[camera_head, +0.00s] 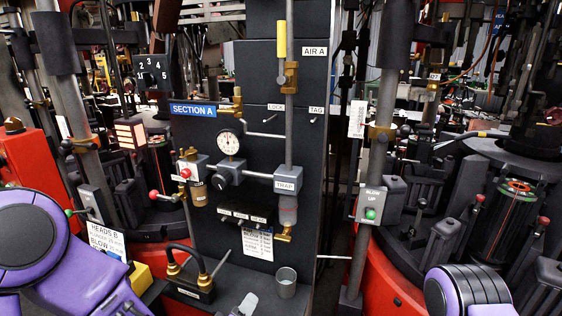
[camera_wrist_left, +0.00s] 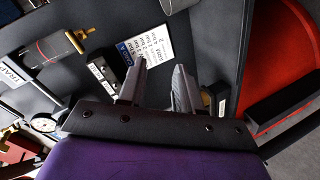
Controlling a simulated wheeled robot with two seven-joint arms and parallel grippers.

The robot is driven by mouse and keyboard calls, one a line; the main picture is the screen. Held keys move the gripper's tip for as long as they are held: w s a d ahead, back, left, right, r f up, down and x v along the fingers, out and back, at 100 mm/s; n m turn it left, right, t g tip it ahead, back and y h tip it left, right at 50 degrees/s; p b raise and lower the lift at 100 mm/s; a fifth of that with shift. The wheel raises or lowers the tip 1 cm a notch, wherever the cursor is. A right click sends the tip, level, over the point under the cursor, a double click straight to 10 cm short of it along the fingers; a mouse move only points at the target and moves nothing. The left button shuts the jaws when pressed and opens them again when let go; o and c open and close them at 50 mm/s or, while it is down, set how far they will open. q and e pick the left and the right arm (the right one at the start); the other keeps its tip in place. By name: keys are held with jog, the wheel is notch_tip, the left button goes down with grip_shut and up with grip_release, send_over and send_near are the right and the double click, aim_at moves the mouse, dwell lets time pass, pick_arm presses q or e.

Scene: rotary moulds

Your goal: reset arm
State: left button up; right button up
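My left arm comes in at the lower left of the head view, purple and black. A grey fingertip of my left gripper (camera_head: 246,304) seems to show at the bottom edge, near the metal cup. In the left wrist view the left gripper (camera_wrist_left: 160,83) has its two grey fingers apart with nothing between them. It is in front of the dark panel and its white printed tag (camera_wrist_left: 147,50). Part of my right arm, purple with a black ribbed section, shows at the lower right of the head view. My right gripper is out of the frame.
A dark panel (camera_head: 262,90) carries a gauge (camera_head: 228,143), valves and pipes. A metal cup (camera_head: 286,283) stands on its lower ledge beside a black handled block (camera_head: 193,287). A grey pole holds a green-button box (camera_head: 369,205). Red machine bases flank the panel.

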pick_arm(q)
jog(key=s+a+f+m+g+y, duration=0.1)
jog(key=s+a+f+g+y, duration=0.15)
jog(key=s+a+f, duration=0.55)
jog(key=s+a+f+m+g+y, duration=0.15)
jog(key=s+a+f+g, duration=0.3)
jog(key=f, duration=0.55)
jog(key=s+a+f+g+y, duration=0.1)
jog(key=s+a+f+g, duration=0.1)
jog(key=s, duration=0.5)
jog(key=s+a+f+g+y, duration=0.1)
jog(key=s+a+f, duration=0.3)
jog(key=s+a, duration=0.3)
jog(key=shift+s+a+f+g+y, duration=0.15)
jog(key=shift+s+g+y, duration=0.05)
jog(key=shift+g+y, duration=0.2)
